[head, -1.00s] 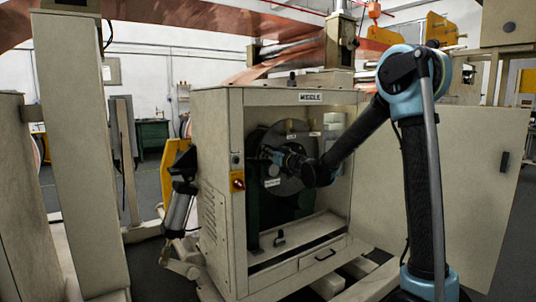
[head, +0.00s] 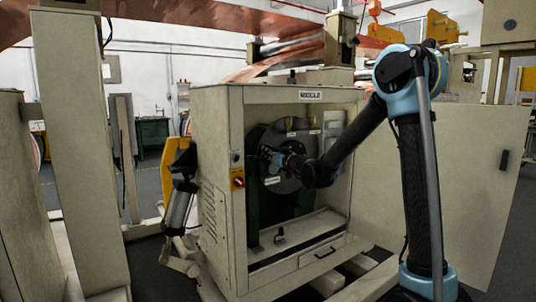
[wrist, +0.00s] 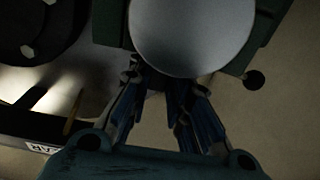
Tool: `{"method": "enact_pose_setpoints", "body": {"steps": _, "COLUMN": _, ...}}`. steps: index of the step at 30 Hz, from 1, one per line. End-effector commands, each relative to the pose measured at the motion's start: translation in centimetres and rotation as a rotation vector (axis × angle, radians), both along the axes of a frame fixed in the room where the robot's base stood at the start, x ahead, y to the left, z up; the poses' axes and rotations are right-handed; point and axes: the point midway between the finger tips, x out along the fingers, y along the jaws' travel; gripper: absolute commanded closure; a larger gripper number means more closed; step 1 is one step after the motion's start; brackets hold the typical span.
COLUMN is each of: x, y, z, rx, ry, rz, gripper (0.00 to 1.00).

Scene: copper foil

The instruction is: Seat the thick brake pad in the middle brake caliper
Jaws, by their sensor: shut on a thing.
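My gripper (head: 264,152) reaches into the open cabinet, close to the left part of the dark brake disc (head: 294,180). In the wrist view its fingers (wrist: 165,88) come together below a large round grey face (wrist: 190,35) on a dark green block (wrist: 108,22). This block looks like a caliper, but I cannot tell whether it is the middle one. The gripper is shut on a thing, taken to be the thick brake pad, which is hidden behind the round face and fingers. I cannot see whether it touches or sits in the caliper.
The cabinet walls (head: 217,130) enclose the disc closely. Its open door (head: 470,190) stands at the right. A lit patch and a white label (wrist: 42,148) lie at the lower left of the wrist view. A dark round part (wrist: 40,30) is at its upper left.

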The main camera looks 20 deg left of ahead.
Motion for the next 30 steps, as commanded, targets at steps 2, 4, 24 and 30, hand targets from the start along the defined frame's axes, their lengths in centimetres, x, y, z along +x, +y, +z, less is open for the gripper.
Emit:
{"method": "enact_pose_setpoints", "body": {"steps": 2, "x": 0.0, "y": 0.0, "z": -0.2, "rx": 0.000, "ry": 0.000, "rz": 0.000, "gripper": 1.00}}
{"method": "enact_pose_setpoints", "body": {"steps": 4, "x": 0.0, "y": 0.0, "z": -0.3, "rx": 0.000, "ry": 0.000, "rz": 0.000, "gripper": 1.00}}
{"method": "enact_pose_setpoints", "body": {"steps": 24, "x": -0.3, "y": 0.2, "z": -1.5, "rx": -0.001, "ry": -0.002, "rz": 0.004, "gripper": 1.00}}
{"method": "enact_pose_setpoints", "body": {"steps": 30, "x": -0.3, "y": 0.4, "z": -1.4, "rx": -0.001, "ry": -0.001, "rz": 0.008, "gripper": 0.62}}
